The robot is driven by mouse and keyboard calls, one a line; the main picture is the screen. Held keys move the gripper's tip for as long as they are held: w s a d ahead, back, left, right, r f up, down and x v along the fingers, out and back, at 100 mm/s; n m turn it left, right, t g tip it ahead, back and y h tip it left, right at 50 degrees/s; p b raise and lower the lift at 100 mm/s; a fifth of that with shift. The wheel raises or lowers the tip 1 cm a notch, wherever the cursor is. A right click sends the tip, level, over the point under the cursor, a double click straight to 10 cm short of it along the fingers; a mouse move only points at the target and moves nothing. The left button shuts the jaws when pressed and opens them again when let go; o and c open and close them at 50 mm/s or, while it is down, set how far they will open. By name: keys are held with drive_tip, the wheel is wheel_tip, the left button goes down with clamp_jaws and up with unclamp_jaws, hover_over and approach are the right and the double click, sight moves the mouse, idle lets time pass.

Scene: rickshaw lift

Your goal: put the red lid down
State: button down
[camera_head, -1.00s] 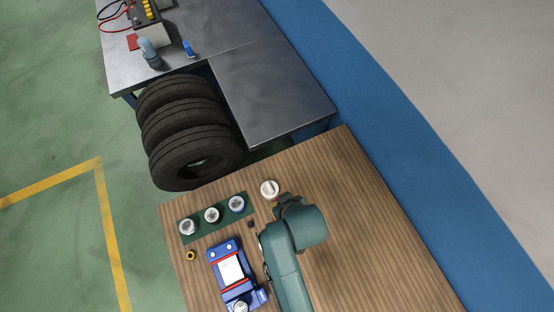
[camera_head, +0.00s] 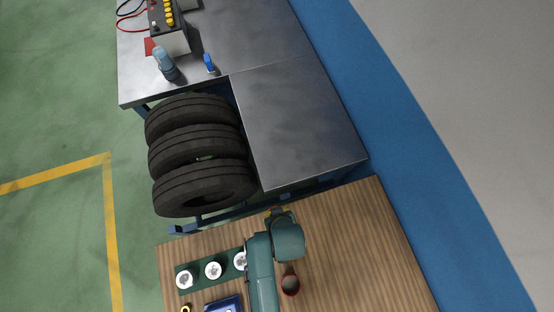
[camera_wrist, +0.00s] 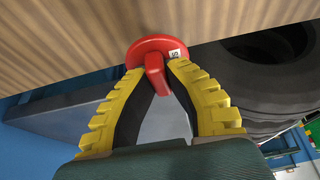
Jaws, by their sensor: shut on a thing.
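The red lid (camera_wrist: 148,50) has an upright tab handle and a small white label. My gripper (camera_wrist: 160,82) has yellow ribbed fingers with dark inner pads, shut on the lid's handle. In the wrist view the lid lies against the wooden tabletop (camera_wrist: 70,40) near its edge; I cannot tell whether it touches. In the head view my gripper (camera_head: 274,211) is at the wooden table's far edge, and my arm mostly hides the lid. A dark open pot with a red rim (camera_head: 290,284) stands on the wooden table, right of my arm.
White-topped jars (camera_head: 213,270) stand on a green strip left of my arm, beside a blue device (camera_head: 224,304). Stacked tyres (camera_head: 205,180) and a metal bench (camera_head: 295,120) lie beyond the table. The wooden top (camera_head: 355,250) is clear to the right.

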drive_tip(key=shift+f, duration=1.7)
drive_tip(key=shift+f, duration=0.15)
drive_tip(key=c, duration=1.2)
unclamp_jaws()
drive_tip(key=shift+o, duration=0.2)
